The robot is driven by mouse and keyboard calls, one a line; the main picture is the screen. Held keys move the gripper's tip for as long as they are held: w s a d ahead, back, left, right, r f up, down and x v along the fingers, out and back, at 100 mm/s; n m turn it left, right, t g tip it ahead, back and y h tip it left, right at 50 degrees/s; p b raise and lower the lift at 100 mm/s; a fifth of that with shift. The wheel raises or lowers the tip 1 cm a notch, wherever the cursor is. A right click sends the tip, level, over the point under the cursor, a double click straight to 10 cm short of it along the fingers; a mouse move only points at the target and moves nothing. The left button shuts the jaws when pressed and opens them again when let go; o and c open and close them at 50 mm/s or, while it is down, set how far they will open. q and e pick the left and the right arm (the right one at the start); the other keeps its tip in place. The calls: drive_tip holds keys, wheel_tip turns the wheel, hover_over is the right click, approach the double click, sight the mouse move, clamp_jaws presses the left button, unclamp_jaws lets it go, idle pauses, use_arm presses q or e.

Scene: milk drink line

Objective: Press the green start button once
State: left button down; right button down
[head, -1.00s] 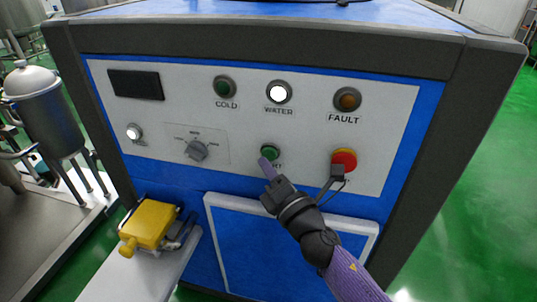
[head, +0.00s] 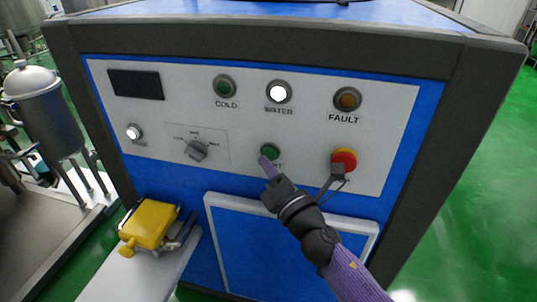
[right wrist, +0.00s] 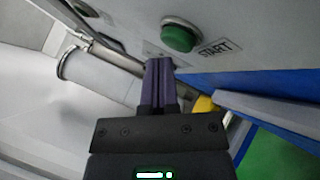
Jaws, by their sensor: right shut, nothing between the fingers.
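The green start button (head: 270,152) sits on the light grey control panel (head: 310,145), below the white WATER lamp. It also shows in the right wrist view (right wrist: 179,37), raised from the panel, with the START label to its right. My right gripper (head: 264,161) is shut and empty, its purple fingertips just below and left of the button in the head view. In the right wrist view the fingertips (right wrist: 160,62) lie below the button, with a visible gap to it. They partly cover the label in the head view. My left gripper is not in view.
A red stop knob (head: 344,160) is right of the start button, close to my right wrist. A selector knob (head: 196,151) is to the left. A metal vessel (head: 45,110) stands at far left.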

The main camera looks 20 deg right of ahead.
drive_tip(key=shift+w+d, duration=0.2)
drive_tip(key=shift+w+d, duration=0.2)
drive_tip(key=shift+w, duration=0.2)
idle(0.6)
drive_tip(key=shift+s, duration=0.1)
drive_tip(key=shift+s+a, duration=0.45)
drive_tip(key=shift+s, duration=0.2)
drive_tip(key=s+a, duration=0.1)
drive_tip(key=s, duration=0.1)
drive_tip(key=s+a, duration=0.1)
drive_tip(key=s, duration=0.1)
drive_tip(key=shift+a+p, duration=0.4)
idle(0.7)
